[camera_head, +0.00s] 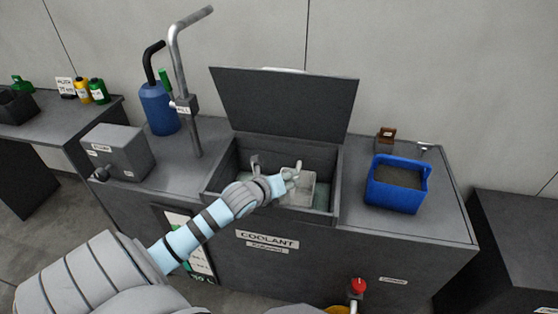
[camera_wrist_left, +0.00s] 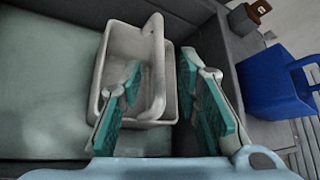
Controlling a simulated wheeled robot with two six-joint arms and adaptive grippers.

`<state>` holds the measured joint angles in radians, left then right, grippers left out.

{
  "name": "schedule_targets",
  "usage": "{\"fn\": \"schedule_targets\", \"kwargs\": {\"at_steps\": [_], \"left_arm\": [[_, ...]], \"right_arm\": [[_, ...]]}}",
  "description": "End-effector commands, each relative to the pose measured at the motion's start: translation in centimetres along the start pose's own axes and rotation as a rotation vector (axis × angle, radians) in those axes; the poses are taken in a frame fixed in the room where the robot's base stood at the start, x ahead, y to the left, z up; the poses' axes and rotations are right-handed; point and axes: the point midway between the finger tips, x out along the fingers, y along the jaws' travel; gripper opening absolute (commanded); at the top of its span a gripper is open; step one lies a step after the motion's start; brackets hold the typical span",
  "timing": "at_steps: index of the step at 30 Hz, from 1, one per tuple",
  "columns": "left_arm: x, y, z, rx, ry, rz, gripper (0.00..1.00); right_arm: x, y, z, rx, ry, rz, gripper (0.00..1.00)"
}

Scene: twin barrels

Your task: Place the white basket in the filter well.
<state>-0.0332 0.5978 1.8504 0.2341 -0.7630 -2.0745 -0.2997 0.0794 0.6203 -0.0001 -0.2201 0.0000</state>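The white basket (camera_head: 307,188) is inside the open well of the coolant cabinet, near its right side. In the left wrist view the basket (camera_wrist_left: 128,48) has a raised handle on its right side. I cannot tell whether it is fully seated. The filter well (camera_head: 333,212) has dark walls and a pale greenish bottom or liquid (camera_wrist_left: 45,85). My left gripper (camera_head: 287,180) reaches down into the well at the basket. In the wrist view its teal-padded fingers (camera_wrist_left: 162,100) stand apart, on either side of the basket's right wall. My right gripper is out of view.
A dark lid (camera_head: 285,105) stands raised behind the well. A blue bin (camera_head: 396,190) with dark contents sits on the cabinet to the right. A metal pipe (camera_head: 180,75), a blue bottle (camera_head: 159,110) and a grey box (camera_head: 120,152) stand to the left.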

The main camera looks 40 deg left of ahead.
Motion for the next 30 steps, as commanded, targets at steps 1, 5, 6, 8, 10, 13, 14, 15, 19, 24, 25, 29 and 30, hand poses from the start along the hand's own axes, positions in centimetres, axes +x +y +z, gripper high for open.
{"fn": "schedule_targets", "kwargs": {"at_steps": [1, 5, 6, 8, 10, 13, 14, 15, 19, 24, 25, 29, 30], "left_arm": [[-1.4, -0.1, 0.3, 0.007, 0.0, 0.002, 0.3], [-4.1, -0.1, 0.2, 0.005, 0.001, 0.002, 0.3], [-4.7, -0.1, 0.2, 0.005, 0.0, 0.001, 0.3], [-5.3, -0.1, 0.2, 0.003, 0.001, 0.001, 0.3], [-5.6, 0.0, 0.1, 0.001, 0.0, 0.001, 0.3], [-5.6, 0.0, 0.0, 0.0, 0.0, 0.0, 0.3], [-5.6, 0.0, 0.0, 0.0, 0.0, 0.001, 0.3], [-5.6, 0.0, 0.0, 0.0, -0.001, 0.001, 0.3], [-5.6, 0.0, 0.0, 0.0, 0.0, 0.001, 0.3], [-5.6, 0.0, 0.0, 0.0, -0.001, 0.001, 0.3], [-5.6, 0.0, 0.0, 0.0, -0.001, 0.001, 0.3], [-6.2, -0.7, 0.9, 0.0, -0.001, 0.001, 0.3], [-6.6, -1.1, 1.6, 0.0, -0.001, 0.001, 0.3]], "right_arm": [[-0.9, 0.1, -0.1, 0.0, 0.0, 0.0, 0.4], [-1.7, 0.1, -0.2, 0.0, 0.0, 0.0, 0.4], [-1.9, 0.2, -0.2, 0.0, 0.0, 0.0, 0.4], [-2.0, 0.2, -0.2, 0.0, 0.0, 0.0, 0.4], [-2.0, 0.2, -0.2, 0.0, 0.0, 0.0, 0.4], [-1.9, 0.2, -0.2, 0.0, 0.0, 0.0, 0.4], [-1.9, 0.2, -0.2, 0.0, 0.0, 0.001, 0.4], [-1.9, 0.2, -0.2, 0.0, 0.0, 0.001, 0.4], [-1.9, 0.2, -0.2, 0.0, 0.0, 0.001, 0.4], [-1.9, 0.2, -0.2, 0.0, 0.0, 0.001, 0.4], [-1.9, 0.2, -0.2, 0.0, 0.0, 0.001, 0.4], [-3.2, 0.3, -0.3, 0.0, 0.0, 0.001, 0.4], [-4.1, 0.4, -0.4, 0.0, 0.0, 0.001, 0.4]]}}
